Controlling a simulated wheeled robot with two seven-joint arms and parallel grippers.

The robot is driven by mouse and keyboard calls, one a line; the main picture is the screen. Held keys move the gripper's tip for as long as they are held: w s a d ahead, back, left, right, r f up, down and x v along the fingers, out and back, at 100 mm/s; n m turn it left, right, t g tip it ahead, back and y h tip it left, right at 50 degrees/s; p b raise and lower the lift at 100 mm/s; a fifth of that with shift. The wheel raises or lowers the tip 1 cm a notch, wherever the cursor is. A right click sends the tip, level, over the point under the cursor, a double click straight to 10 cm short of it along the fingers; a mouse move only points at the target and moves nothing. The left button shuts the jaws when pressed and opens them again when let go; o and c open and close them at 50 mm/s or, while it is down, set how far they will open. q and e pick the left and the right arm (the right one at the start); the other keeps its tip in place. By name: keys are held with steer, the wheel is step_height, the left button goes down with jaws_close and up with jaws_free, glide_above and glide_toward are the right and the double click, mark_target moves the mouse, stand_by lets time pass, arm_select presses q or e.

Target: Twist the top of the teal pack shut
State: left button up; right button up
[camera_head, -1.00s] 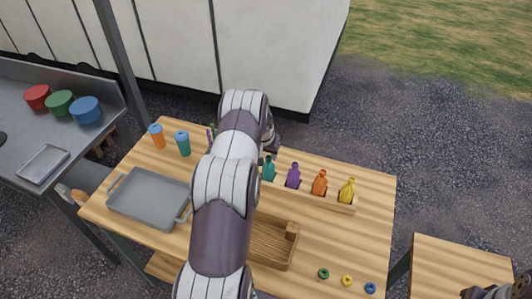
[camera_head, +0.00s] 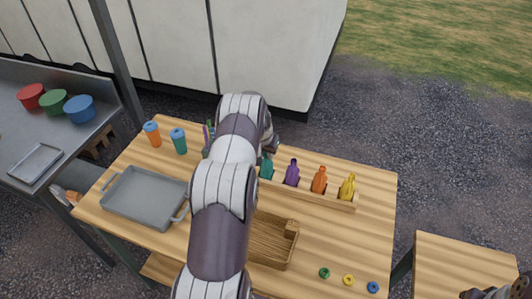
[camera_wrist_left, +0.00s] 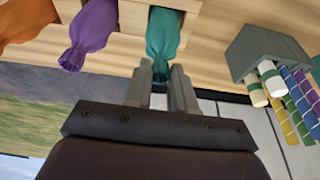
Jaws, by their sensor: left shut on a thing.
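The teal pack (camera_head: 266,169) stands in the wooden rack with its top gathered. It is partly behind my left arm in the head view. In the left wrist view the teal pack (camera_wrist_left: 164,35) hangs from the top of the picture, its narrow gathered end pointing down. My left gripper (camera_wrist_left: 161,72) is shut on that gathered top between its two grey fingertips. In the head view the fingertips are hidden behind my arm. A dark piece at the bottom right corner of the head view, cut off by the edge, may be my right gripper; its jaws cannot be made out.
Purple (camera_head: 292,173), orange (camera_head: 319,180) and yellow (camera_head: 347,187) packs stand in the same rack, right of the teal one. Colored rings (camera_head: 348,280) lie at the front right. A grey tray (camera_head: 145,222), two tumblers and a wooden tray (camera_head: 259,259) share the table.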

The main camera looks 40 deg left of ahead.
arm_select(q)
steer(key=shift+f+m+h+b, duration=0.15)
steer(key=shift+m+h+b, duration=0.25)
steer(key=shift+m+b, duration=1.1)
steer(key=shift+f+m+h+b, duration=0.1)
steer(key=shift+m+h+b, duration=0.3)
steer(key=shift+m+b, duration=1.05)
steer(key=m+h+b, duration=0.1)
steer(key=m+b, duration=0.2)
steer(key=shift+b, duration=0.4)
steer(key=shift+s+r+m, duration=0.1)
steer(key=shift+r+m, duration=0.05)
steer(key=shift+m, duration=0.6)
steer(key=o, duration=0.7)
step_height(320, 180, up, 6)
steer(key=p, duration=0.4)
steer(key=shift+f+p, duration=0.25)
steer(key=shift+p, duration=0.1)
steer(key=shift+f, duration=0.1)
